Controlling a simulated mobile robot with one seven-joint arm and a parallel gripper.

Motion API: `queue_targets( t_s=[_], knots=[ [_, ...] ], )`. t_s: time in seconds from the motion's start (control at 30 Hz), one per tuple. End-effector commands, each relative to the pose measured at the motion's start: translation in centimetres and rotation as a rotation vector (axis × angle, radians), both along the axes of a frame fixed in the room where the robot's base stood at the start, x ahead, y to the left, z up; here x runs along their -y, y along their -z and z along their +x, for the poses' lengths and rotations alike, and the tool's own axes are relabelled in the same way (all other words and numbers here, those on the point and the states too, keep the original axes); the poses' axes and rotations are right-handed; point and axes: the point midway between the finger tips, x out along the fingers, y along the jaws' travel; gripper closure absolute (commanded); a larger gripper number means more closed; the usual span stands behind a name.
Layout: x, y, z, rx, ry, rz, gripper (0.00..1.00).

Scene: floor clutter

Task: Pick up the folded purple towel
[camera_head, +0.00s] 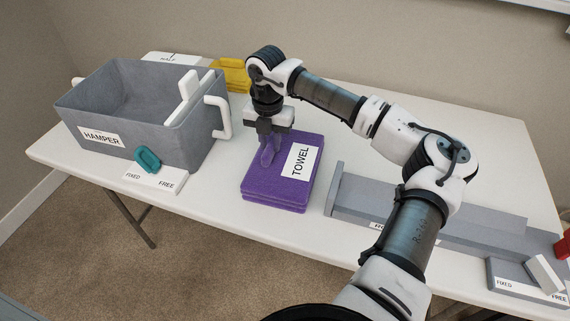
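The folded purple towel (275,192) lies flat on the white table, near its middle. It looks like a thick folded stack with a white label reading TOWEL on its right part. My gripper (268,155) points down over the towel's upper left part, left of the label. A lighter purple, upright shape shows at the fingertips, right at the towel. I cannot tell whether this is a pinched fold of towel or the fingers themselves, nor how far apart the fingers are.
A grey hamper (90,115) with white handles stands at the left. A teal clip on a small plate (155,178) sits before it. A yellow object (232,72) is behind. A long grey tray (430,212) lies right of the towel, partly behind my arm. A grey fixture (525,280) is at front right.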

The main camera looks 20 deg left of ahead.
Motion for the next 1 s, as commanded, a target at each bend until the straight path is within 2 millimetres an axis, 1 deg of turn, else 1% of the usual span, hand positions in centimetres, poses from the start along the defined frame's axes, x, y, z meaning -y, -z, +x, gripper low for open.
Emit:
queue_targets(
  t_s=[0.03, 0.07, 0.1, 0.5, 0.67, 0.77, 0.83, 0.97, 1.0],
  knots=[
    [0.0, 0.0, 0.0, 0.0, 0.0, 0.0, 0.95],
    [0.0, 0.0, 0.0, 0.0, 0.0, 0.0, 0.99],
    [0.0, 0.0, 0.0, 0.0, 0.0, 0.0, 1.0],
    [0.0, -0.1, 0.0, 0.001, 0.0, 0.0, 1.0],
    [0.0, -0.9, 0.1, 0.003, 0.0, 0.0, 1.0],
    [0.0, -1.9, 0.1, 0.003, 0.001, -0.001, 1.0],
    [0.0, -3.1, 0.1, 0.005, 0.0, 0.0, 1.0],
    [0.0, -6.3, 0.1, 0.007, 0.0, 0.0, 1.0],
    [0.0, -7.4, 0.1, 0.007, 0.001, -0.001, 1.0]
  ],
)
